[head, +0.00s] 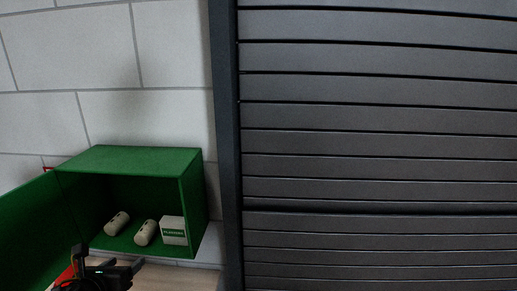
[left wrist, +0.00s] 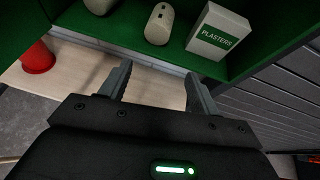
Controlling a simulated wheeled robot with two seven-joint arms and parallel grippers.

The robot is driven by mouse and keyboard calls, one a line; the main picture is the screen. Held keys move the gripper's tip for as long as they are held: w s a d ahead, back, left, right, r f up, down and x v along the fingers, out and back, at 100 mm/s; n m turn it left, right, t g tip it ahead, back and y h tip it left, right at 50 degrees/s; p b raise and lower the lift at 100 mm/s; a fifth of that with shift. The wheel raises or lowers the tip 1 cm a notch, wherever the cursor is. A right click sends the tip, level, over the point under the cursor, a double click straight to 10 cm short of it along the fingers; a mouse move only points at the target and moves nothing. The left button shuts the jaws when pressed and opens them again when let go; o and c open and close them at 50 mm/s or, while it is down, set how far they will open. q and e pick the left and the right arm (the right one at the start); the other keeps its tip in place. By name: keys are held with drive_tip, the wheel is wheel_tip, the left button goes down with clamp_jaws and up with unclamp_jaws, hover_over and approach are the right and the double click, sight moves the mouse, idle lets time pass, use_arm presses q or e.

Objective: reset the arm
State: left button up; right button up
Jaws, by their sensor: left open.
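My left gripper (head: 108,268) is at the lower left of the head view, in front of the open green cabinet. In the left wrist view its two fingers (left wrist: 158,88) are spread apart with nothing between them, over a pale wooden surface. My right gripper is not in either view.
The green cabinet (head: 130,158) has its door (head: 28,235) swung open to the left. Inside are two pale cylinders (head: 117,223) (head: 145,232) and a white plasters box (head: 173,231). A red object (left wrist: 38,58) stands at left in the wrist view. A dark slatted panel (head: 375,130) fills the right.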

use_arm(q)
drive_tip(key=s+d+f+n+g+h, duration=0.1)
drive_tip(key=s+d+f+n+g, duration=0.3)
drive_tip(key=s+f+n, duration=0.55)
drive_tip(key=s+d+f+n+g, duration=0.2)
drive_tip(key=s+d+f+n, duration=0.4)
drive_tip(key=n, duration=0.6)
drive_tip(key=s+d+f+n+g+h, duration=0.1)
drive_tip(key=s+d+f+n+g, duration=0.4)
drive_tip(key=s+n, duration=0.55)
wheel_tip(320, 180, down, 33)
drive_tip(key=b, duration=0.7)
drive_tip(key=s+a+f+b, duration=0.2)
drive_tip(key=s+f+b, duration=0.1)
drive_tip(key=s+f, duration=0.5)
drive_tip(key=s+a+f+g+b, duration=0.1)
drive_tip(key=s+f+b, duration=0.2)
drive_tip(key=s+f, duration=0.5)
wheel_tip(320, 180, down, 6)
drive_tip(key=shift+s+a+f+y, duration=0.2)
drive_tip(key=shift+s+a+y, duration=0.1)
drive_tip(key=shift+s+a, duration=0.1)
drive_tip(key=shift+c, duration=0.2)
